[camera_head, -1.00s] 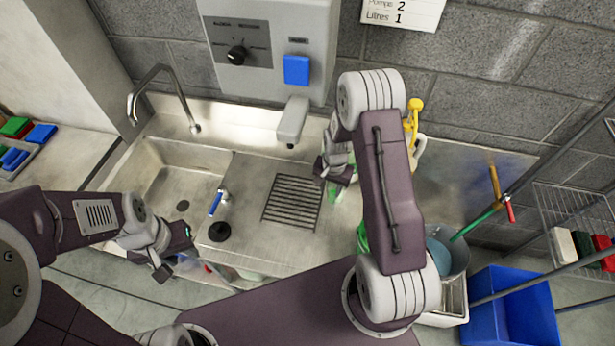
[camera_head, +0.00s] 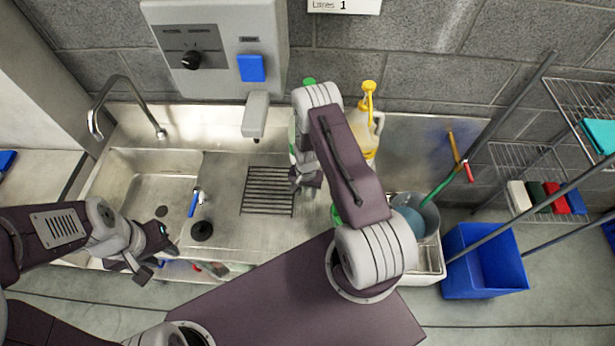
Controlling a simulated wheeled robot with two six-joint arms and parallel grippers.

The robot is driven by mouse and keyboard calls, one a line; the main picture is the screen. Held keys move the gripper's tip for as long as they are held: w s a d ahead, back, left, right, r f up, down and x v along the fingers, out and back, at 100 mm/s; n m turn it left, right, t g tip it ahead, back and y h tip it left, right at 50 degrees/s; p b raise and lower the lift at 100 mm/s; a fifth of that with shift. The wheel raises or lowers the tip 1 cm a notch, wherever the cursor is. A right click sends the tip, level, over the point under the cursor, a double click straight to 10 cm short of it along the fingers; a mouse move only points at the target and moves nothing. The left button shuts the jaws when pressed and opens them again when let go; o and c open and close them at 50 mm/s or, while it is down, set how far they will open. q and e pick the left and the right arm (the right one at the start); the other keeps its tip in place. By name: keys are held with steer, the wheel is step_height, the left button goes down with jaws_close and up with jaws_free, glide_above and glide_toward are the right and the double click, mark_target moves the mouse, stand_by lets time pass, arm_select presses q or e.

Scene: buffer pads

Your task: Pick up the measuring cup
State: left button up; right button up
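I cannot pick out a measuring cup for certain; my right arm covers part of the counter. A pale jug with a yellow pump top (camera_head: 368,128) stands at the back, right of my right arm. My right gripper (camera_head: 306,182) points down over the counter by the drain grid's right edge, partly hidden by its own arm, and its fingers are unclear. A green-capped container (camera_head: 309,82) shows partly behind that arm. My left gripper (camera_head: 152,260) is at the sink's front edge, fingers apart, with nothing seen between them.
The sink basin (camera_head: 150,185) and tap (camera_head: 122,92) are at left. A drain grid (camera_head: 267,190) lies mid-counter. A wall dispenser (camera_head: 215,45) hangs above. At right are a grey bucket (camera_head: 428,213), a blue bin (camera_head: 485,265) and wire shelves (camera_head: 590,100). The counter around the grid is mostly clear.

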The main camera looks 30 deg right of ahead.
steer(key=shift+w+f, duration=0.2)
steer(key=shift+f, duration=0.3)
steer(key=shift+s, duration=0.1)
jaws_close()
stand_by(0.9)
